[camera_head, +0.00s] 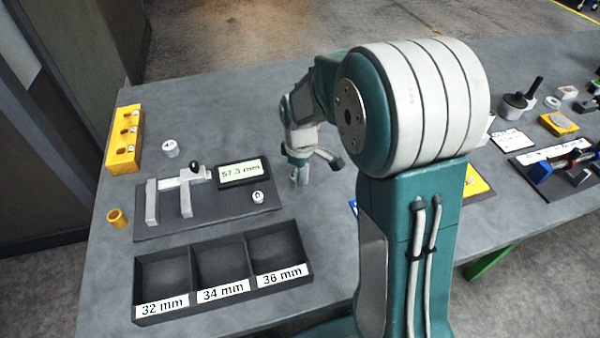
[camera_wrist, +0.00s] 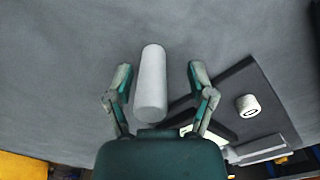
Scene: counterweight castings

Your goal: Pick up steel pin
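The steel pin (camera_wrist: 151,80) is a plain light grey cylinder in the wrist view. It lies between the two fingers of my gripper (camera_wrist: 159,74), which are spread with a gap on both sides of it. In the head view my gripper (camera_head: 312,160) points down over the bare table, right of the measuring stand. A small grey shape (camera_head: 304,175) shows under it there, partly hidden by the fingers, and is likely the pin.
A measuring stand (camera_head: 150,224) with a caliper and a display (camera_head: 243,172) reading 57.3 mm stands left of my gripper. A white collar (camera_head: 258,198) sits on it. A black tray (camera_head: 222,305) marked 32, 34 and 36 mm lies in front. A yellow holed block (camera_head: 124,140) stands far left.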

